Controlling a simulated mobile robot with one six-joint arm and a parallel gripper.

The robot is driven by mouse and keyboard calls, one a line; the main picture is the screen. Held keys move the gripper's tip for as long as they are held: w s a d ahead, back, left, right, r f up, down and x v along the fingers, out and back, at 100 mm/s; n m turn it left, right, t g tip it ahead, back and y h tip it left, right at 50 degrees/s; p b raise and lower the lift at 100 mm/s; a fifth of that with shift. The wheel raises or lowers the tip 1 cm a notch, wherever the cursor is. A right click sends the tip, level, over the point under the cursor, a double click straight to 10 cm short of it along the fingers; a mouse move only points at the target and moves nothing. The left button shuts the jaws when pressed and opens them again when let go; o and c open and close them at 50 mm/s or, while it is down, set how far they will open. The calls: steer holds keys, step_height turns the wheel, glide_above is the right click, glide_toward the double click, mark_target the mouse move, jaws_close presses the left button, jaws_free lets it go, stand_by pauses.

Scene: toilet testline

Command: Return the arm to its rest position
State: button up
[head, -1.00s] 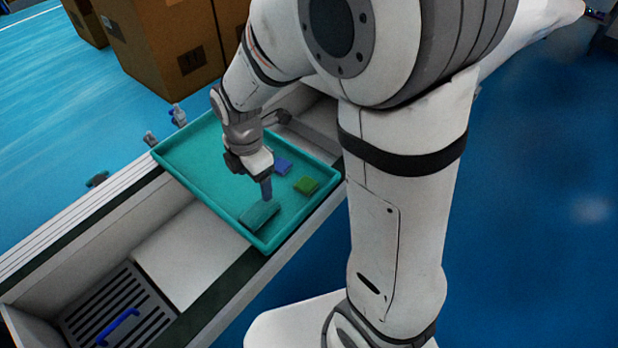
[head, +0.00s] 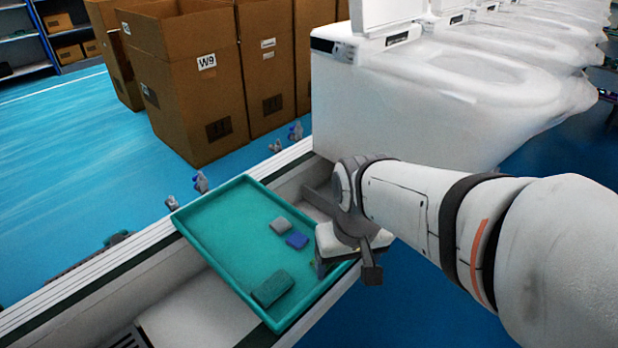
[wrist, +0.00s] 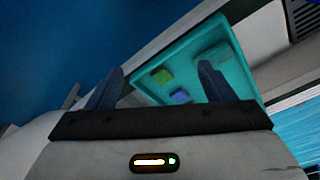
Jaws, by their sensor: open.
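My gripper (head: 346,270) is at the right edge of the teal tray (head: 213,258) in the head view, with its arm reaching in from the right. In the wrist view, the two dark fingers (wrist: 160,84) stand wide apart with nothing held between them. The tray also shows beyond the fingers there (wrist: 222,28). A green block (wrist: 162,76) and a blue block (wrist: 180,96) show between the fingers, farther off in the tray. The green block is mostly hidden by my gripper in the head view.
The tray holds a grey block (head: 281,226), the blue block (head: 297,241) and a dark teal block (head: 272,288). Tall cardboard boxes (head: 200,85) stand behind the line. White toilets (head: 420,95) stand close behind my arm. Blue floor lies open at left.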

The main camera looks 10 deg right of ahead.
step_height(320, 180, up, 22)
steer(key=t+p, duration=0.1)
steer(key=p, duration=1.8)
steer(key=shift+p, duration=0.4)
